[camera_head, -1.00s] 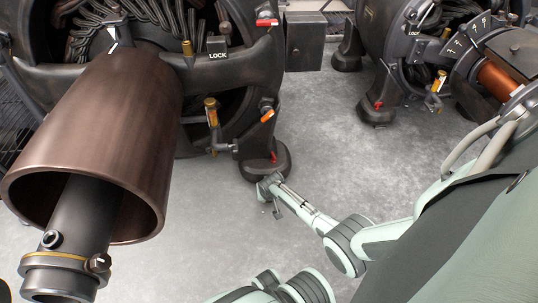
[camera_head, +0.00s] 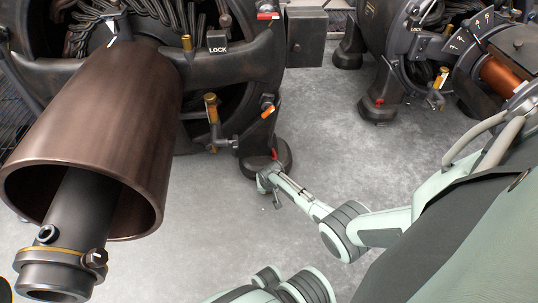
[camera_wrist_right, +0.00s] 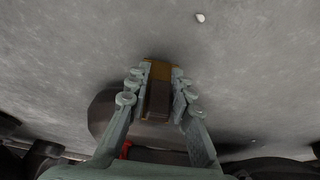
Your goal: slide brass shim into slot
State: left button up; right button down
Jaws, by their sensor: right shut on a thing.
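My right gripper (camera_wrist_right: 157,98) is shut on a small piece with a brass-coloured plate, taken as the brass shim (camera_wrist_right: 161,70), and a dark brown block between the fingers. In the head view my right gripper (camera_head: 268,181) is low over the floor, overlapping the near side of a dark round dynamo foot (camera_head: 267,157). That foot lies behind the fingers in the right wrist view (camera_wrist_right: 101,113). The shim is too small to make out in the head view. I cannot pick out the slot. My left gripper is not in view.
A large brown drum (camera_head: 105,125) with a dark shaft (camera_head: 75,225) fills the left.

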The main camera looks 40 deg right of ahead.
jog(key=shift+w+d, duration=0.15)
jog(key=shift+w, duration=0.05)
jog(key=shift+w+d, duration=0.15)
jog(key=shift+w, duration=0.15)
jog(key=shift+w+d, duration=0.2)
jog(key=shift+w, duration=0.05)
jog(key=shift+w+d, duration=0.15)
jog(key=shift+w, duration=0.1)
jog(key=shift+w+d, duration=0.1)
jog(key=shift+w, duration=0.1)
jog(key=c, duration=1.3)
grip_release()
jog(key=shift+o, duration=0.2)
jog(key=shift+s, duration=0.1)
